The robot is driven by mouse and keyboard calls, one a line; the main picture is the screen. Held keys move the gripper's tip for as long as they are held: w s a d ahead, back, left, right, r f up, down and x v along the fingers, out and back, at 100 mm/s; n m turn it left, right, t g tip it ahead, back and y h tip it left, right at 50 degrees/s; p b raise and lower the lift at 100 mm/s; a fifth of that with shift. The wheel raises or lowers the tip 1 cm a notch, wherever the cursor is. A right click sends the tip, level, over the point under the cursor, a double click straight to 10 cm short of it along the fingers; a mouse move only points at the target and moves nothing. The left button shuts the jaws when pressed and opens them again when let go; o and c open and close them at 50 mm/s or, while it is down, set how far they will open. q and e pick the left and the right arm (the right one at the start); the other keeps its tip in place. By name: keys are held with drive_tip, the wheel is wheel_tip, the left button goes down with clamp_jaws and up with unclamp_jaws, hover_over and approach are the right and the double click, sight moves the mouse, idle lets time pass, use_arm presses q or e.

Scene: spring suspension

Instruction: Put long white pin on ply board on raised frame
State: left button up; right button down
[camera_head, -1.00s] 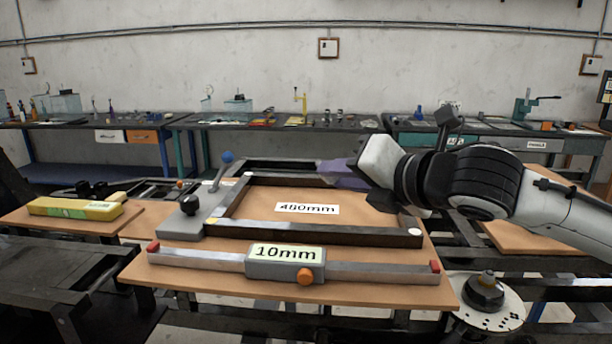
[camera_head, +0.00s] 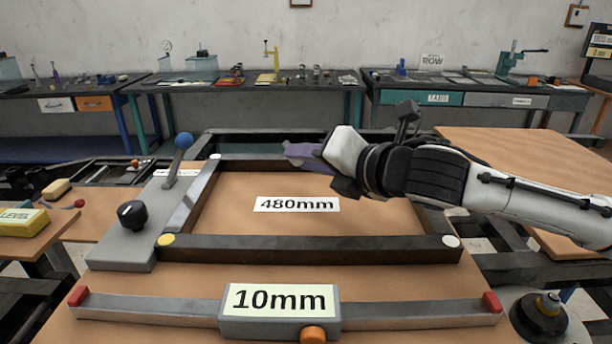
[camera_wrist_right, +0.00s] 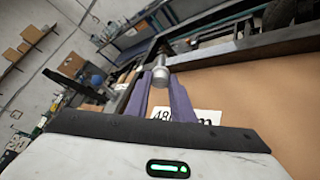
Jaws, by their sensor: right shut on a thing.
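My right gripper (camera_head: 290,151) reaches in from the right over the far side of the raised frame (camera_head: 310,249). The frame lies on the ply board (camera_head: 120,315) around a "480mm" label (camera_head: 297,204). My left gripper is not in view.
A "10mm" gauge bar (camera_head: 279,299) lies along the board's front. A grey plate with a black knob (camera_head: 131,214) and a blue-ended lever (camera_head: 183,141) stands at the frame's left. A yellow level (camera_head: 22,222) lies far left. Another wooden board (camera_head: 530,170) is at right.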

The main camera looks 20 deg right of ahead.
drive_tip(key=shift+f, duration=1.5)
drive_tip(key=shift+f, duration=0.65)
drive_tip(key=c, duration=1.5)
unclamp_jaws()
drive_tip(key=shift+c, duration=0.2)
